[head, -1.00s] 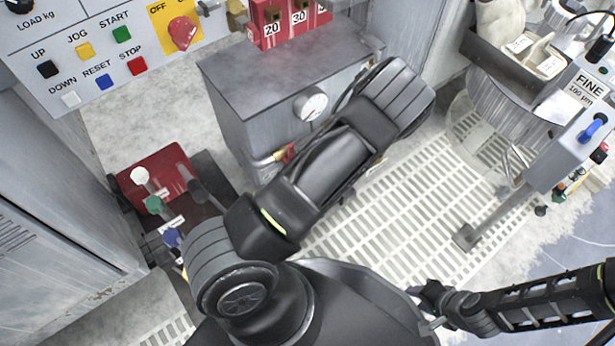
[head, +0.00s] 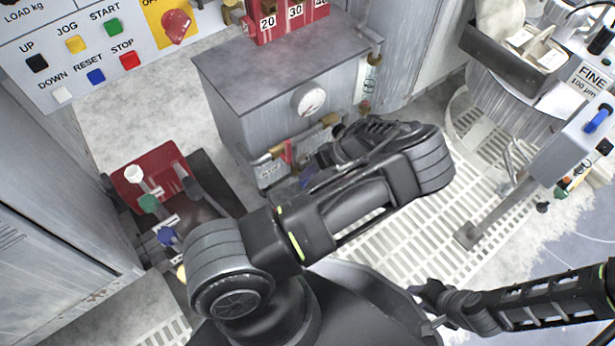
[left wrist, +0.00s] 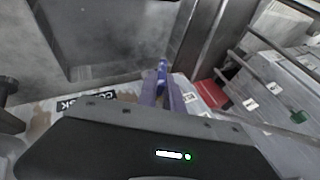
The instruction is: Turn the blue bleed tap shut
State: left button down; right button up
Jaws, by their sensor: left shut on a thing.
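In the left wrist view the blue tap handle (left wrist: 161,72) stands up between the two fingers of my left gripper (left wrist: 161,92), which is shut on it. In the head view my left gripper (head: 308,178) is low at the front of the grey cabinet (head: 235,120), partly hidden by my own forearm, and only a little blue shows there. The tap's body and its exact angle are hidden. My right gripper (head: 430,312) is at the bottom right, away from the cabinet; its fingers are too unclear to tell open from shut.
A red-handled tap (head: 287,151) and pipework sit beside my left gripper, below a round gauge (head: 309,99). A red lever block (head: 150,182) with white, green and blue knobs stands left. A post-mounted control box (head: 575,140) stands right. Pale grating (head: 400,235) covers the floor.

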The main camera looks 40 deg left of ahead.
pick_arm(q)
jog(key=shift+w+f+g+b, duration=0.1)
jog(key=shift+g+b, duration=0.25)
jog(key=shift+g, duration=0.05)
jog(key=c, duration=1.5)
grip_release()
